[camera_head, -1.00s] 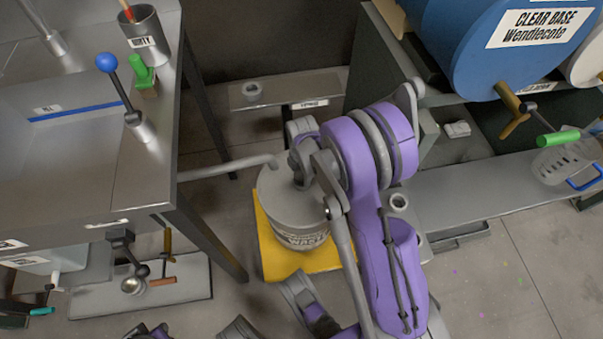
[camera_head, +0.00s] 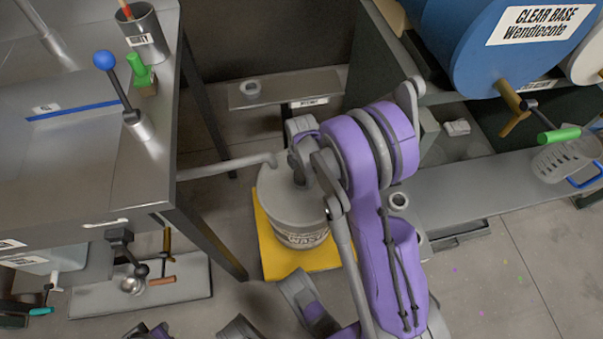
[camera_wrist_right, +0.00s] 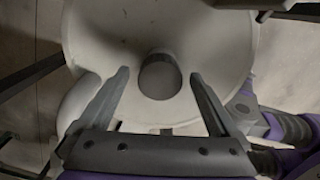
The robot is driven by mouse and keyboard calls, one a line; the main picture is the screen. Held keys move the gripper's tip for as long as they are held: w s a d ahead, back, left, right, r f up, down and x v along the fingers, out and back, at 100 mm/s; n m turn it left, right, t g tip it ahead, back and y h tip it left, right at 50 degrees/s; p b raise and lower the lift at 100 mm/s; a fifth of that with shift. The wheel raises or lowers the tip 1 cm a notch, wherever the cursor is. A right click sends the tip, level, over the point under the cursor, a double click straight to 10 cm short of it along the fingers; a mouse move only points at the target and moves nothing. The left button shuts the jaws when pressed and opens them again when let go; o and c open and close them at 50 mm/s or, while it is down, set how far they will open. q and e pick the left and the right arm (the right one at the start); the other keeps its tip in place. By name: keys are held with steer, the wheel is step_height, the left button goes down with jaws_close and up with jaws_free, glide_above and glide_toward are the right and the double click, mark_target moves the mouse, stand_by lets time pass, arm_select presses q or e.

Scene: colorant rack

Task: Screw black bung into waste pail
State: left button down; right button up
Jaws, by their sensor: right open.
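The waste pail (camera_head: 290,205) is a grey drum with a pale lid and a WASTE label, standing on a yellow mat (camera_head: 268,262). My right gripper (camera_wrist_right: 160,76) is over the lid, its two fingers apart. In the right wrist view a dark grey round plug (camera_wrist_right: 160,78), seemingly the bung, stands near the middle of the pail's lid (camera_wrist_right: 215,35), between the fingertips. Gaps show on both sides of it. I cannot tell how deeply it sits. In the head view my right wrist hides this spot. My left gripper cannot be made out.
A steel bench (camera_head: 150,170) stands left of the pail. A low grey shelf (camera_head: 290,88) lies behind it. A blue CLEAR BASE drum (camera_head: 480,60) with a tap is at upper right, above a long grey ledge (camera_head: 480,190). Open floor lies at lower right.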

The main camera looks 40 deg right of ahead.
mark_target(301, 175)
step_height(301, 175, up, 10)
steer(key=p, duration=0.3)
steer(key=shift+r, duration=0.15)
